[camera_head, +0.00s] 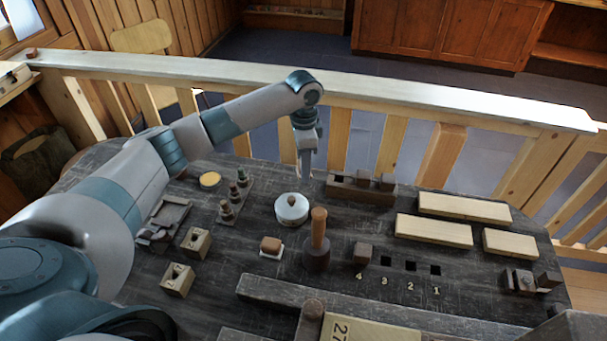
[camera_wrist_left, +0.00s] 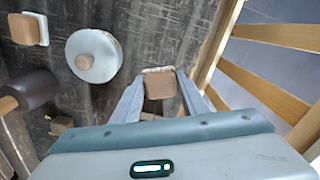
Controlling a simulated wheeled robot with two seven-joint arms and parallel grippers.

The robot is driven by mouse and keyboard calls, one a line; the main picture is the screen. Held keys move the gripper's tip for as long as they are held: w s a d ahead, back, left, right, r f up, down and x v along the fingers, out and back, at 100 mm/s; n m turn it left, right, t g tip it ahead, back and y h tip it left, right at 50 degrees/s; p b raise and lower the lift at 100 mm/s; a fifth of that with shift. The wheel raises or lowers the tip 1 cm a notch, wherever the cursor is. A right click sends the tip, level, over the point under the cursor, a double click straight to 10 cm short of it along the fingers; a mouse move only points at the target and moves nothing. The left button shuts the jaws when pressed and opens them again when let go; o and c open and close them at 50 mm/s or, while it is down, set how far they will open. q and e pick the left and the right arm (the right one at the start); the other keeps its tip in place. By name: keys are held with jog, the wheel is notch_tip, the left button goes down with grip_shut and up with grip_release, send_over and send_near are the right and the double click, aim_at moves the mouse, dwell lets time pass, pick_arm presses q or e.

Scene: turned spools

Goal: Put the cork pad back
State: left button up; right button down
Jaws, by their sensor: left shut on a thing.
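My left gripper (camera_head: 306,168) hangs at the far edge of the dark table, near the railing. In the left wrist view its two fingers (camera_wrist_left: 161,92) are shut on a small brown block (camera_wrist_left: 160,84) with a pale rim along its far side. I take this to be the cork pad, but cannot be sure. In the head view the held piece is too small and hidden to make out. A flat round yellow disc (camera_head: 210,179) lies on the table left of the gripper. My right gripper is not in view.
A brown block on a white base (camera_head: 271,247) and a mallet (camera_head: 318,245) are nearer. A slotted dark rack (camera_head: 360,192) stands to the right. Pale wooden bars (camera_head: 433,229) lie farther right.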

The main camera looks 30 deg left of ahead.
pick_arm(q)
notch_tip(320, 180, down, 3)
jog(key=shift+f+p, duration=0.15)
jog(key=shift+p, duration=0.5)
jog(key=shift+f, duration=0.35)
jog(key=o, duration=1.1)
jog(key=shift+f, duration=0.1)
jog(key=shift+o, duration=0.2)
jog(key=shift+r, duration=0.2)
